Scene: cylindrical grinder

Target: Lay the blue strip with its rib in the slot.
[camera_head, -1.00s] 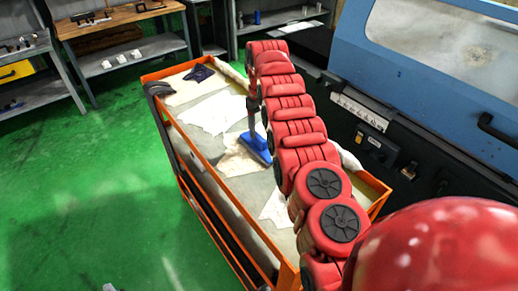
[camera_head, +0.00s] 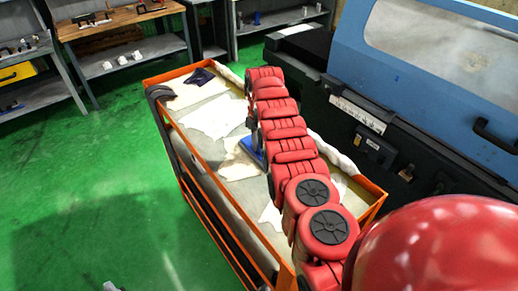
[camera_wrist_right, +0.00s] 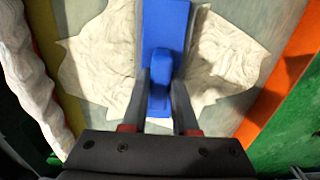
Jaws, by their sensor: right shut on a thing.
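The blue strip (camera_head: 251,149) lies over a pale cloth in the orange-edged cart, partly hidden behind my right arm in the head view. In the right wrist view the strip (camera_wrist_right: 168,20) runs up the middle, with a raised blue block (camera_wrist_right: 161,70) on it. My right gripper (camera_wrist_right: 162,84) is shut on this block, one dark finger on each side. In the head view the arm mostly hides this gripper. Whether the strip touches the cloth I cannot tell. I cannot make out the slot. My left gripper is not in view.
The cart (camera_head: 222,187) has an orange rim and holds several pale cloths (camera_head: 213,117) and a dark cloth (camera_head: 199,76). A blue and black machine (camera_head: 430,60) stands close on the right. Shelves (camera_head: 130,55) line the back. The green floor (camera_head: 80,190) at left is mostly clear.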

